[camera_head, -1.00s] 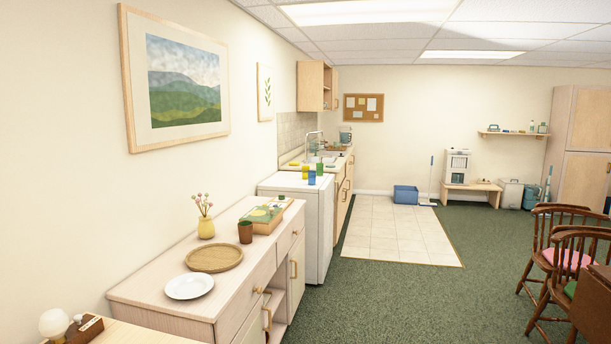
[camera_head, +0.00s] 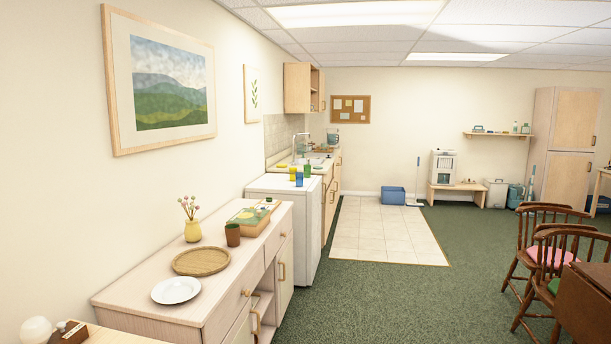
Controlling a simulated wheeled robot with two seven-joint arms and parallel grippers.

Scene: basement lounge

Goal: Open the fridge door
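A low white appliance that looks like the fridge (camera_head: 308,222) stands against the left wall, between the pale wooden sideboard and the kitchen counter. Its front faces right, towards the open floor, and I see it at a steep angle. The front looks shut, and I cannot make out a handle. The sideboard hides part of its near side. Several small yellow, blue and green things stand on or just behind its top. Neither of my grippers is in view.
The sideboard (camera_head: 225,302) holds a plate (camera_head: 176,290), a woven tray (camera_head: 202,262), a vase and a cup. Green carpet (camera_head: 375,295) is clear in front of the fridge, with pale tiles (camera_head: 385,232) beyond. Wooden chairs (camera_head: 540,250) and a dark table (camera_head: 590,305) stand at right.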

